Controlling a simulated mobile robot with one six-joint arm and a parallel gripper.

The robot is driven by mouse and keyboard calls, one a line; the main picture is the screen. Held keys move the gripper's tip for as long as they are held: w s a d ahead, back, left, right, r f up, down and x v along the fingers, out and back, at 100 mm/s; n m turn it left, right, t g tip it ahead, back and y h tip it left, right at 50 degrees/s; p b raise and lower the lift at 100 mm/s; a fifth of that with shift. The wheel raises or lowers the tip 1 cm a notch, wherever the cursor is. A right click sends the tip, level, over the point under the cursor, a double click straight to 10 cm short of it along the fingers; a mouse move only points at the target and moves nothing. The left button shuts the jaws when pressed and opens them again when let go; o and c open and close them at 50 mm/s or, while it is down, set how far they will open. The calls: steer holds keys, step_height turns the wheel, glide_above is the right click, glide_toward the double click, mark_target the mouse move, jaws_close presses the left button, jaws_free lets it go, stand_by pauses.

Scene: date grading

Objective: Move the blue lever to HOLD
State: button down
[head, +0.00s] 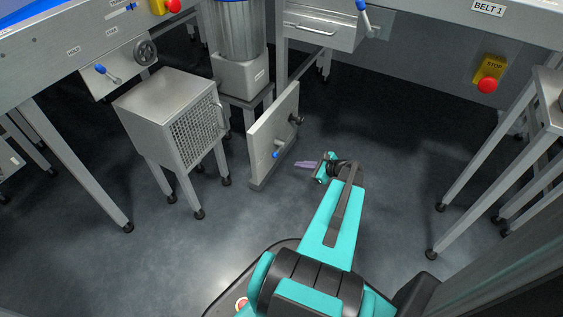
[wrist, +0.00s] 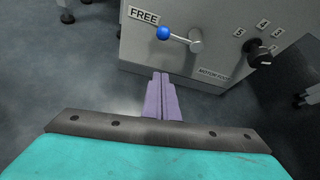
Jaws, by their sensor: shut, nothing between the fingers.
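A lever with a blue ball knob (wrist: 163,33) sticks out of a grey upright panel (wrist: 215,55). In the wrist view its arm points left from its pivot, and the ball is just below the FREE label (wrist: 143,16). No HOLD label shows on this panel. In the head view the blue knob (head: 276,154) is low on the panel (head: 262,150). My gripper (head: 297,164) is to the right of the lever, with its purple fingers toward the panel. In the wrist view the fingers (wrist: 161,74) are together, empty, and below the ball, apart from it.
A black dial (wrist: 262,52) with numbers is right of the lever. A mesh-sided steel box (head: 165,110) stands left of the panel. Other blue levers show at the left machine (head: 101,69) and top (head: 361,5). Open floor (head: 190,255) lies in front.

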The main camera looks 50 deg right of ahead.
steer(key=shift+w+f, duration=0.1)
steer(key=b+x, duration=0.4)
steer(key=x, duration=0.5)
steer(key=shift+w+a+r+b, duration=0.2)
steer(key=shift+r+b, duration=0.15)
steer(key=shift+r, duration=0.25)
steer(key=shift+w+a+r+b, duration=0.2)
steer(key=shift+a+r+b, duration=0.1)
steer(key=shift+r, duration=0.3)
steer(key=shift+w+a+r+b, duration=0.2)
steer(key=shift+r+b, duration=0.15)
steer(key=shift+r, duration=0.2)
steer(key=shift+r, duration=0.1)
steer(key=shift+w+r+p, duration=0.1)
steer(key=shift+r+p, duration=0.05)
steer(key=shift+p, duration=0.5)
